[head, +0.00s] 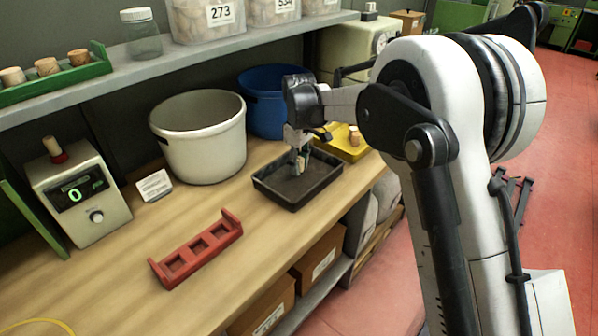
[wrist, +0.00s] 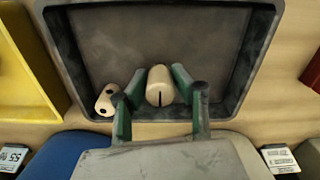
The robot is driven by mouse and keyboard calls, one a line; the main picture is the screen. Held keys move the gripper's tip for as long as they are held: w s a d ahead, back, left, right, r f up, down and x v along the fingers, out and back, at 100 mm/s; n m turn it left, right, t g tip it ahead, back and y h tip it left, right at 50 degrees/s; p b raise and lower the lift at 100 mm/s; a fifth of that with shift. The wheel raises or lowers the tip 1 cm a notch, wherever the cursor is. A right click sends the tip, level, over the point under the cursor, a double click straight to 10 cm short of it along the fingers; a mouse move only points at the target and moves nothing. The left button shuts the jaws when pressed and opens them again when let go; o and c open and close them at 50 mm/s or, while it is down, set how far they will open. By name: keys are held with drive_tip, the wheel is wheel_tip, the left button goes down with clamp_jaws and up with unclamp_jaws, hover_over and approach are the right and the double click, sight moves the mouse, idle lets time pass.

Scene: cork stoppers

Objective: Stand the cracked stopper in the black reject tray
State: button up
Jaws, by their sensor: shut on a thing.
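My gripper (head: 298,165) is over the black tray (head: 268,187), which also shows in the wrist view (wrist: 235,108). Its green-padded fingers (wrist: 158,95) are shut on a pale cork stopper (wrist: 159,84) with a dark slit at its near end, the cracked stopper. In the wrist view it sits between the fingers over the tray. I cannot tell whether its lower end touches the tray floor. A second pale stopper (wrist: 106,100) with dark spots lies on its side in the tray's lower left corner in the wrist view.
A yellow tray (head: 343,150) with a stopper stands close behind the black tray. White (head: 200,140) and blue (head: 262,110) bins stand close by. A red rack (head: 197,250) with empty slots lies front left. A meter (head: 82,195) is at left. Bare bench lies between.

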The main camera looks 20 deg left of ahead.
sight(299, 159)
drive_tip(key=shift+f, duration=1.3)
drive_tip(key=shift+f, duration=0.2)
drive_tip(key=o, duration=0.7)
drive_tip(key=shift+r, duration=0.1)
wheel_tip(299, 159, up, 12)
drive_tip(key=shift+r, duration=0.15)
